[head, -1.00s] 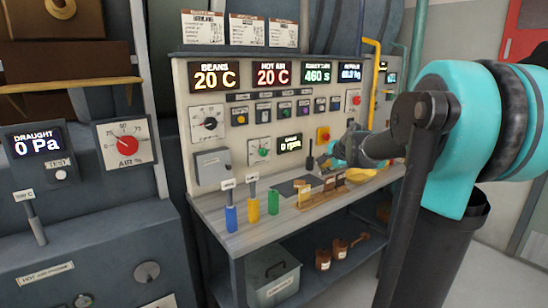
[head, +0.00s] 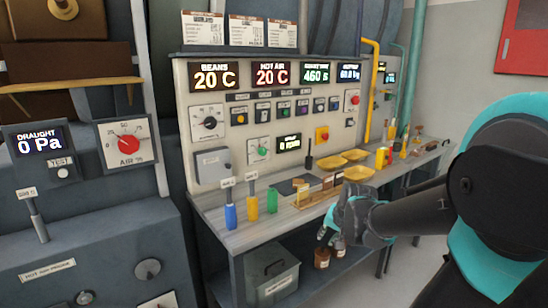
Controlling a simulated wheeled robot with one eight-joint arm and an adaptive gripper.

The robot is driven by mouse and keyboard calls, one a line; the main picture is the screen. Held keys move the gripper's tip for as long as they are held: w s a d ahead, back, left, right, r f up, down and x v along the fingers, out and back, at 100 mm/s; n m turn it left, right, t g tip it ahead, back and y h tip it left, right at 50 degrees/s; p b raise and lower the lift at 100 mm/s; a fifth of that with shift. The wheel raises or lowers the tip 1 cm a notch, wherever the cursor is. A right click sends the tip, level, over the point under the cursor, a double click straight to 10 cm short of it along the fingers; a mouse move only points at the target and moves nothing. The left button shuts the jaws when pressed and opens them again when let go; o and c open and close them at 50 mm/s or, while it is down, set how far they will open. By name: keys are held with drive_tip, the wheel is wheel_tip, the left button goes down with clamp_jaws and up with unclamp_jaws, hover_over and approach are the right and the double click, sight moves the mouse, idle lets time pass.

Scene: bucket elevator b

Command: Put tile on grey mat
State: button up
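A dark grey flat patch that looks like the grey mat (head: 285,188) lies on the bench, left of a wooden rack (head: 312,200). Small upright pieces stand at the rack, one of them pale (head: 303,192). They are too small for me to tell which is the tile. My gripper (head: 330,238) points down in front of the bench's front edge, right of the mat and apart from it. Its fingers are small and partly merge with the background, so I cannot tell if they are open. I see nothing clearly held.
Blue, yellow and green cylinders (head: 231,215) stand at the bench's left. Yellow trays (head: 358,173) and several small items lie to the right. A control panel (head: 270,115) rises behind. A grey box (head: 270,275) and brown jars (head: 322,258) sit on the lower shelf.

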drive_tip(key=s+d+f+n+g, duration=0.1)
drive_tip(key=s+f+n, duration=0.1)
drive_tip(key=s+f, duration=0.2)
drive_tip(key=s+d+f+n+h, duration=0.1)
drive_tip(key=s+f+n, duration=0.2)
drive_tip(key=s, duration=0.6)
drive_tip(key=shift+s+f+g+h, duration=0.3)
drive_tip(key=shift+f+g, duration=0.1)
drive_tip(key=shift+f, duration=0.4)
